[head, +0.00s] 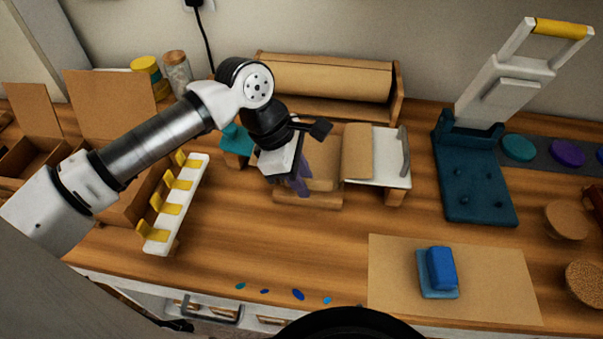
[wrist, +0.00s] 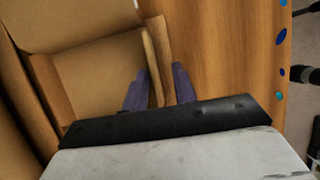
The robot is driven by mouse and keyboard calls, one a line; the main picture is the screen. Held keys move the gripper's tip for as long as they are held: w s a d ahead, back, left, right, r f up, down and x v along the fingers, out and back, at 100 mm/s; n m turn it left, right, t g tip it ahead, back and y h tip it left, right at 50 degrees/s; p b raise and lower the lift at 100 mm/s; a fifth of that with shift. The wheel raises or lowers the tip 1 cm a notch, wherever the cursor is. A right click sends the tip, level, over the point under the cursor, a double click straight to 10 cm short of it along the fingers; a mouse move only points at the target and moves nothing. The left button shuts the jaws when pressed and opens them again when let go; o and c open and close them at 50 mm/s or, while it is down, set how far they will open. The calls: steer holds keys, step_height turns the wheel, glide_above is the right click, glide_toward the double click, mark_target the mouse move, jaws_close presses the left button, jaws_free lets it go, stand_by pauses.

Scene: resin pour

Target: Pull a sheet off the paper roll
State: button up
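The brown paper roll (head: 325,78) lies in a wooden holder (head: 397,97) at the back of the worktop, by the wall. My gripper (head: 298,184) points down in front of it, over a low wooden-framed piece with brown paper-like surfaces, partly hidden by my arm. In the wrist view, my gripper's purple fingers (wrist: 160,80) stand apart on either side of the thin front edge (wrist: 157,45) of this piece. A gap shows beside the edge, so the gripper looks open. Whether either finger touches it I cannot tell. A brown sheet (head: 357,152) drapes over a white board (head: 388,165) to the right.
A white rack with yellow hooks (head: 172,210) stands left of my gripper. A teal stand with a white lever (head: 474,185) is at right. A blue block (head: 441,268) sits on a brown mat (head: 500,285). Bare wood lies in front of my gripper.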

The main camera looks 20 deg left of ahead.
steer(key=shift+a+r, duration=0.25)
steer(key=shift+r, duration=0.25)
steer(key=b+v, duration=0.1)
steer(key=v, duration=1.1)
steer(key=shift+r, duration=0.35)
steer(key=shift+s, duration=0.1)
